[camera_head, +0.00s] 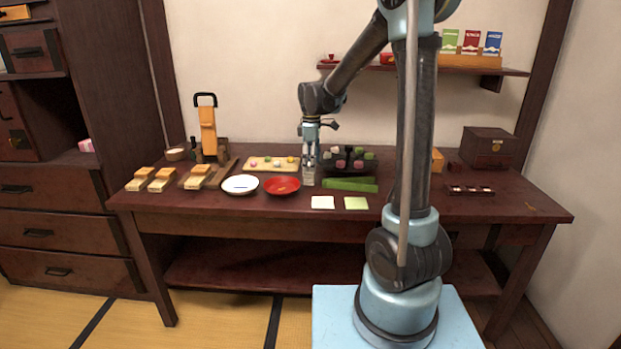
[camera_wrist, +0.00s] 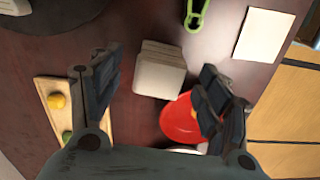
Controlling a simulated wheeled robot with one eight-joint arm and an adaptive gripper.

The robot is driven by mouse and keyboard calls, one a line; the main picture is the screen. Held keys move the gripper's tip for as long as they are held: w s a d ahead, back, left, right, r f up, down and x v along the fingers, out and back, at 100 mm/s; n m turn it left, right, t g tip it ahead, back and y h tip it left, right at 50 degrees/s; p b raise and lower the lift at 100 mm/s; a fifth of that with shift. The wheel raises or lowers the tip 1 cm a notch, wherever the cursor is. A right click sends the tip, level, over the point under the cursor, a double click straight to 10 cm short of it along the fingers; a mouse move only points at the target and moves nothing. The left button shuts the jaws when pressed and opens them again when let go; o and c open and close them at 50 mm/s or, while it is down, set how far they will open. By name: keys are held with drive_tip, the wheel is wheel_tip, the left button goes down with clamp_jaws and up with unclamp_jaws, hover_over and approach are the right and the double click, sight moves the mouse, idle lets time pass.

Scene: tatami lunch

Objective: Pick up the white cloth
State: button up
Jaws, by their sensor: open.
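The white cloth (camera_head: 322,202) looks like a flat white square near the table's front edge, left of a pale green square (camera_head: 356,203). In the wrist view the white cloth (camera_wrist: 263,34) lies at the upper right, outside the jaws. My gripper (camera_head: 310,162) points down over the table, behind the cloth. It is open, and its fingers (camera_wrist: 162,72) are spread with nothing held. A pale stack of square pieces (camera_wrist: 160,70) shows between and beyond the fingertips; it also shows under my gripper in the head view (camera_head: 308,179).
A red dish (camera_head: 282,186) and a white plate (camera_head: 240,184) stand left of the stack. A green piece (camera_head: 350,185) lies to the right. Behind are a wooden board with sweets (camera_head: 258,164) and a dark tray (camera_head: 350,166).

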drive_tip(key=shift+f, duration=1.15)
drive_tip(key=shift+c, duration=0.6)
drive_tip(key=c, duration=1)
drive_tip(key=shift+r, duration=0.2)
wheel_tip(320, 180, up, 10)
drive_tip(key=shift+f, duration=0.15)
drive_tip(key=shift+o, duration=0.4)
